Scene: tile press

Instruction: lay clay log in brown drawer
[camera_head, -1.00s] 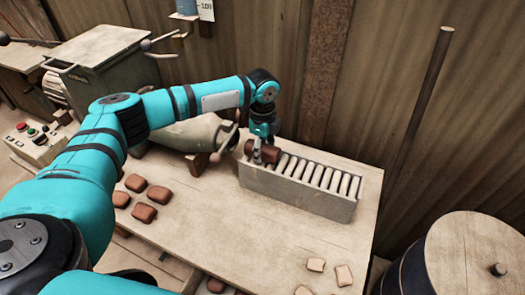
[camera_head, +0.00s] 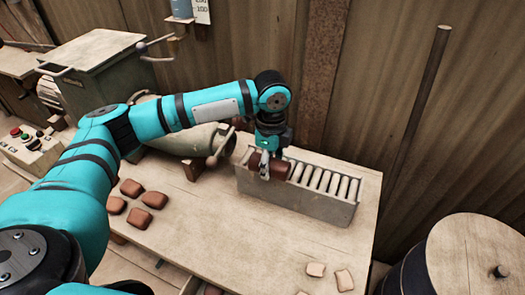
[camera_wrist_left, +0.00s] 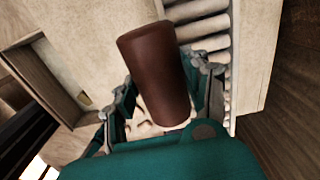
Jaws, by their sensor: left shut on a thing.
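The clay log (camera_head: 279,170) is a dark reddish-brown cylinder at the left end of the roller rack (camera_head: 300,203). My left gripper (camera_head: 264,164) is shut on it from above. In the left wrist view the log (camera_wrist_left: 157,75) lies between the two fingers, with the pale rollers (camera_wrist_left: 205,30) beside it on the right. I cannot tell whether the log touches the rollers. An open wooden compartment (camera_wrist_left: 48,72), possibly a drawer, shows at the left of the wrist view. My right gripper is not in view.
Several brown clay pieces (camera_head: 154,198) lie on the left of the wooden table (camera_head: 245,243), and pale pieces (camera_head: 316,269) near its front right. A grey-green cylindrical machine (camera_head: 190,142) stands behind the arm. A round-topped drum (camera_head: 475,255) stands at right. The table's middle is clear.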

